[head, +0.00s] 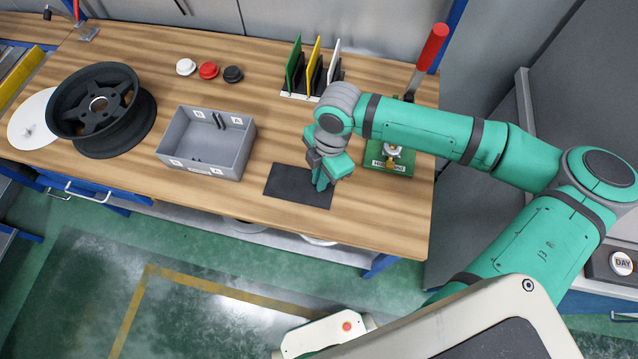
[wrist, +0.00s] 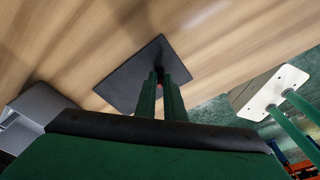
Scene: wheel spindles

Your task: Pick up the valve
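My gripper (head: 321,182) is low over the black mat (head: 285,185) on the workbench, near the mat's right end. In the wrist view its two green fingers (wrist: 162,88) point at the mat (wrist: 128,72), with a narrow gap between them. A tiny reddish spot (wrist: 160,77) shows between the fingertips. It may be the valve, but it is too small to make out, and I cannot tell whether the fingers touch it. In the head view the gripper covers that spot, and I cannot make out a valve there.
A grey box (head: 240,150) stands left of the mat. A green fixture (head: 400,163) with a red-handled lever (head: 432,45) is to the right. Upright coloured plates (head: 313,62) stand behind. A black wheel rim (head: 70,112) and several round knobs (head: 208,70) are further left.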

